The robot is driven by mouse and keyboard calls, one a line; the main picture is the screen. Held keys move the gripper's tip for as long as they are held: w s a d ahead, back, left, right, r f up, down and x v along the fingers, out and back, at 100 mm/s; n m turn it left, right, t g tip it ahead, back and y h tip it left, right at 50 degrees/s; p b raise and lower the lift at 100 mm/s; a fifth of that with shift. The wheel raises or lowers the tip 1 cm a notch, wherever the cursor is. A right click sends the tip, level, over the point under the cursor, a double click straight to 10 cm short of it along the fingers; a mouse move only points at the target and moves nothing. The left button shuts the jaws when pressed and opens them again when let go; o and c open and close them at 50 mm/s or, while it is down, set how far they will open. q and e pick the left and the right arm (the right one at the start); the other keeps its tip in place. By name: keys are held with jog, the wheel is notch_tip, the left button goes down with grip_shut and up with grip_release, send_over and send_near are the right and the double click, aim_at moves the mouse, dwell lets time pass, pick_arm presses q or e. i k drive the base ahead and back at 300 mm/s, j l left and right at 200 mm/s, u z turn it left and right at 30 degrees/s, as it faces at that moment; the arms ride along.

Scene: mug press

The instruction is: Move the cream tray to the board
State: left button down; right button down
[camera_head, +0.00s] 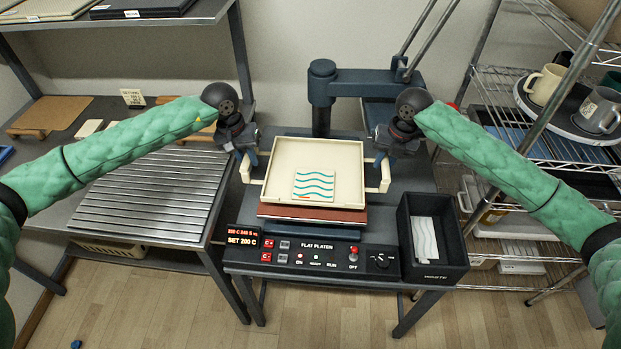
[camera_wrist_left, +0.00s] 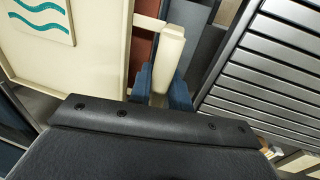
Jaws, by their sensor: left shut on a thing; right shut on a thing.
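The cream tray (camera_head: 345,155) is over the reddish-brown platen of the flat press, with a cream tile with teal waves (camera_head: 314,185) lying in it. Whether the tray touches the platen I cannot tell. My left gripper (camera_head: 250,165) is shut on the tray's left handle; the blue fingers (camera_wrist_left: 160,85) and the cream handle (camera_wrist_left: 168,50) show in the left wrist view. My right gripper (camera_head: 381,160) is at the tray's right handle (camera_head: 385,180) and shut on it. The wooden board (camera_head: 45,117) lies on the left bench at the back.
A slatted metal surface (camera_head: 150,195) lies on the left bench and is bare. The press head and post (camera_head: 321,95) stand behind the tray. A black bin (camera_head: 432,240) stands to the right of the press. A wire rack with mugs (camera_head: 545,84) is at the right.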

aim_at(150, 191)
jog(key=j, duration=1.2)
jog(key=k+j, duration=0.15)
jog(key=j, duration=1.1)
